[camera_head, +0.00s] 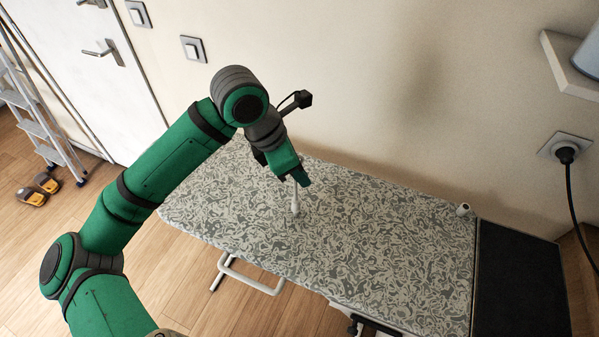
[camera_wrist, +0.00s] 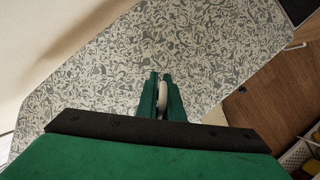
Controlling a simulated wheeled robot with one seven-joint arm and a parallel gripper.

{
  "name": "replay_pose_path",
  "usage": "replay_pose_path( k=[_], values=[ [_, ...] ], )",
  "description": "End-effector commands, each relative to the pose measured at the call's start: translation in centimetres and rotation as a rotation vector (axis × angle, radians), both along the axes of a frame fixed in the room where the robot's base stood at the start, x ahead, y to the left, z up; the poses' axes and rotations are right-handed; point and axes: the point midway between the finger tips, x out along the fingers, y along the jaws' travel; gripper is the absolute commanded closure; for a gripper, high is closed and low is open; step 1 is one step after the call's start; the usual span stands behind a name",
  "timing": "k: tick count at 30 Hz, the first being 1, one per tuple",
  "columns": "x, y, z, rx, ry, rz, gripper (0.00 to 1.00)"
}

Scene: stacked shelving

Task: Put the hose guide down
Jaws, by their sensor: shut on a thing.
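The hose guide is a thin white piece (camera_head: 295,198) that hangs down from my gripper (camera_head: 300,180) in the head view. My gripper is shut on it, over the ironing board (camera_head: 370,235) with its grey patterned cover. In the wrist view, the white hose guide (camera_wrist: 162,98) shows between the two green fingers of my gripper (camera_wrist: 161,82). Its lower end is close to the board surface; I cannot tell whether it touches. Part of it is hidden by the fingers.
A small white cylinder (camera_head: 463,209) stands at the board's right end, beside a dark panel (camera_head: 520,285). The wall (camera_head: 400,90) runs along the back, with a socket and cord (camera_head: 566,152) at right.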

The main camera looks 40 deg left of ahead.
Motion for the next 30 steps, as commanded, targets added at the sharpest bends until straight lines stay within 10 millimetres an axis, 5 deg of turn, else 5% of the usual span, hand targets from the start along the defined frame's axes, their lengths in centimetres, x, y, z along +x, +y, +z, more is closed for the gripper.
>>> replay_pose_path(
  k=[1,4,17,30],
  values=[
    [0.0,0.0,-0.1,0.0,0.0,0.001,1.0],
    [-0.1,0.1,-0.1,0.0,0.0,0.003,0.74],
    [-0.3,0.4,0.8,0.003,-0.001,0.006,0.74],
    [-2.9,2.0,8.3,0.003,-0.001,0.004,0.74]
  ],
)
